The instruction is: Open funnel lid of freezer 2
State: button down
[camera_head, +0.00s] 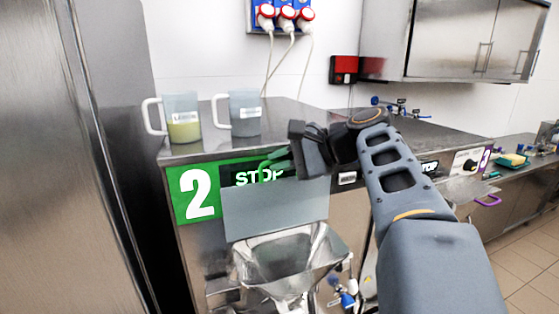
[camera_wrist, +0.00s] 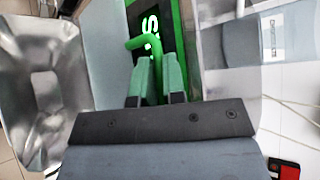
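Freezer 2 carries a green label with a white 2 (camera_head: 199,193). Its funnel lid, a flat grey plate (camera_head: 275,208), stands upright behind the metal funnel (camera_head: 290,258), whose mouth is uncovered. The lid also shows in the wrist view (camera_wrist: 103,50), left of the green handle (camera_wrist: 138,42). The funnel is at far left there (camera_wrist: 40,90). My gripper (camera_head: 275,164) is at the lid's top edge, in front of the STOP panel. In the wrist view its green fingertips (camera_wrist: 154,72) lie close on both sides of the handle, apparently shut on it.
Two measuring jugs, one with yellow liquid (camera_head: 183,122) and one grey (camera_head: 244,113), stand on the freezer top left of my gripper. A steel cabinet (camera_head: 455,40) hangs at upper right. A tall metal surface (camera_head: 50,160) fills the left side.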

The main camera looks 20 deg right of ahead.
jog(key=c, duration=1.4)
grip_release()
jog(key=shift+w+f, duration=0.1)
jog(key=shift+f, duration=0.15)
jog(key=shift+o, duration=1)
jog(key=shift+r, duration=0.1)
jog(key=b+v, duration=0.1)
jog(key=v, duration=1.3)
jog(key=shift+a, duration=0.2)
